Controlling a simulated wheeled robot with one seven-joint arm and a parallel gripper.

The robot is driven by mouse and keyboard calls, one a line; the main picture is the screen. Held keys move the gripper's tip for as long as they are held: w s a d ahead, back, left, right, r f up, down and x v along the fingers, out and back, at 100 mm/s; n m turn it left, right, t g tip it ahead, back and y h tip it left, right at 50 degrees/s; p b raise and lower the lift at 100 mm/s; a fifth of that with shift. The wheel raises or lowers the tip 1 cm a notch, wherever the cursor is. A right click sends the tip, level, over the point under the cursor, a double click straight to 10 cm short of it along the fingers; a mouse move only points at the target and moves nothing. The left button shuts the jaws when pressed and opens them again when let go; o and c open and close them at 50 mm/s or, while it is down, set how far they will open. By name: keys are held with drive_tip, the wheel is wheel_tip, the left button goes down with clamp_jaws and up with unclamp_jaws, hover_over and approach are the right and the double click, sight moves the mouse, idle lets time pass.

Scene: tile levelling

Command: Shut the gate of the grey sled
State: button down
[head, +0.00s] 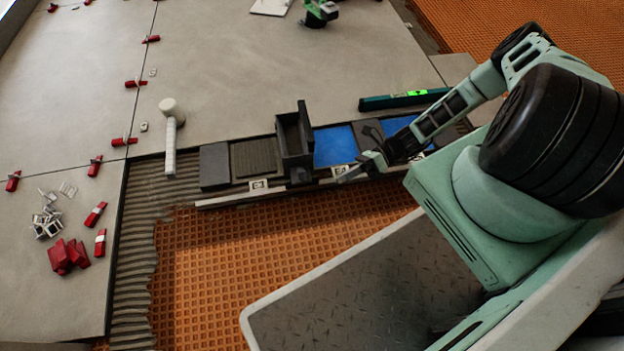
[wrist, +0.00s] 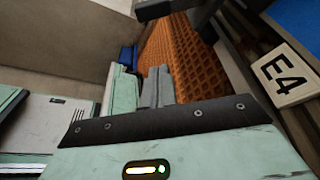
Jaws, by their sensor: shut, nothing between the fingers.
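The dark grey sled (head: 290,138) sits across the strip of pads in the middle of the head view. It is a narrow, trough-like body with raised walls and a taller upright piece (head: 304,122) at its right far side. I cannot tell for sure which part is its gate. My gripper (head: 347,178) is shut and empty, just right of the sled's near end and apart from it, low by the strip's front edge. In the wrist view its grey fingers (wrist: 158,85) are together over orange matting. A dark bar (wrist: 165,8) at the top edge there is cut off and unclear.
Blue pads (head: 334,146) and dark grey pads (head: 215,164) line the strip, with marker cards (head: 258,185) along its front; card E4 (wrist: 285,75) shows close up. A green-lit level (head: 405,99) lies behind. Orange matting (head: 240,270) lies in front.

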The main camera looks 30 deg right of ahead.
sight(301, 173)
drive_tip(key=b+x, duration=0.2)
drive_tip(key=x, duration=0.3)
drive_tip(key=b+x, duration=0.3)
drive_tip(key=x, duration=0.2)
drive_tip(key=shift+d+f, duration=0.1)
drive_tip(key=shift+f, duration=0.1)
drive_tip(key=shift+w+d+r+b, duration=0.2)
drive_tip(key=shift+w+r+b, duration=0.3)
drive_tip(key=shift+w+r, duration=0.25)
drive_tip(key=shift+w+d+r+b, duration=0.2)
drive_tip(key=shift+w+r+b, duration=0.3)
drive_tip(key=shift+w+r, duration=0.25)
drive_tip(key=shift+r, duration=0.1)
drive_tip(key=w+m+p, duration=0.1)
drive_tip(key=m, duration=0.1)
drive_tip(key=w+r+m+y+p, duration=0.1)
drive_tip(key=m, duration=0.1)
drive_tip(key=w+d+r+m+g+y+p, duration=0.1)
drive_tip(key=m, duration=0.1)
drive_tip(key=shift+w+d+r, duration=0.1)
drive_tip(key=shift+w+r, duration=0.15)
drive_tip(key=shift+w, duration=0.1)
drive_tip(key=shift+w+d+r+p, duration=0.1)
drive_tip(key=shift+w+d+p, duration=0.05)
drive_tip(key=shift+w+p, duration=0.2)
drive_tip(key=shift+w, duration=0.15)
